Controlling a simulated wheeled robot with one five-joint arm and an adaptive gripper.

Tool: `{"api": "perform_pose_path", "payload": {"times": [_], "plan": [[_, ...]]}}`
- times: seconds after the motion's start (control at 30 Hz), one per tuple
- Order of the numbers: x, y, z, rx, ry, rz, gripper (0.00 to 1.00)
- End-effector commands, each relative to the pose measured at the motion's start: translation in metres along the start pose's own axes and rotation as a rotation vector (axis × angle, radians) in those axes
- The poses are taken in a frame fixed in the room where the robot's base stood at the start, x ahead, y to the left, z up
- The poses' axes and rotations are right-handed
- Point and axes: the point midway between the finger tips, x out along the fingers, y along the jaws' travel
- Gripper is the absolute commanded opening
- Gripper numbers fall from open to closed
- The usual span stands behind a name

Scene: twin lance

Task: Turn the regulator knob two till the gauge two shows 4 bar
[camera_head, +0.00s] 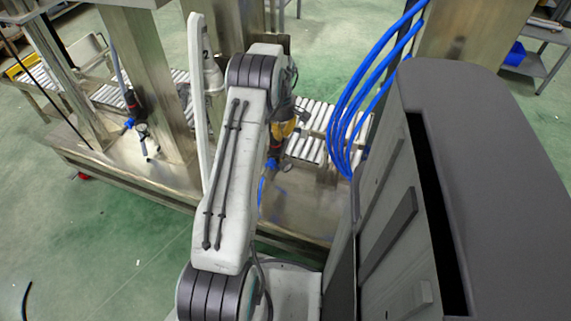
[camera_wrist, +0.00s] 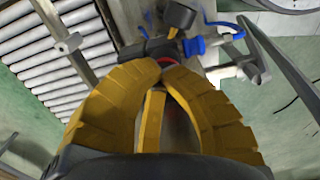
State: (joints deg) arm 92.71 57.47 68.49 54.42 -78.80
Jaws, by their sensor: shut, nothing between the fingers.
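My gripper (camera_wrist: 165,66) has yellow fingers that are shut and empty. In the head view, my gripper (camera_head: 284,127) shows partly behind my arm, just above a regulator with a blue fitting (camera_head: 273,163). In the wrist view, dark regulator parts (camera_wrist: 140,50), a blue fitting (camera_wrist: 194,46) and a red ring (camera_wrist: 221,71) lie just beyond the fingertips. A dark round gauge-like part (camera_wrist: 179,13) is above them. Its reading is not visible. The fingers hide part of the regulator; contact cannot be told.
Another regulator (camera_head: 132,104) with a small gauge (camera_head: 142,131) stands at left on the metal bench. Blue hoses (camera_head: 365,90) hang right of my gripper. Metal columns (camera_head: 145,75) and roller conveyors (camera_head: 312,118) stand around. Green floor is open at lower left.

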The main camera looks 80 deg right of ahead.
Motion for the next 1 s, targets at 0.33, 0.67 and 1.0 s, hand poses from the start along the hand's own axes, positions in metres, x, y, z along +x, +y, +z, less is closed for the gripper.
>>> {"api": "perform_pose_path", "payload": {"times": [0.33, 0.67, 1.0], "plan": [[-0.0003, 0.0077, -0.0037, 0.001, 0.003, 0.015, 0.0], [-0.0004, 0.0083, -0.0045, 0.001, 0.003, 0.015, 0.0], [-0.0007, 0.009, -0.0025, 0.001, 0.003, 0.016, 0.0]]}}
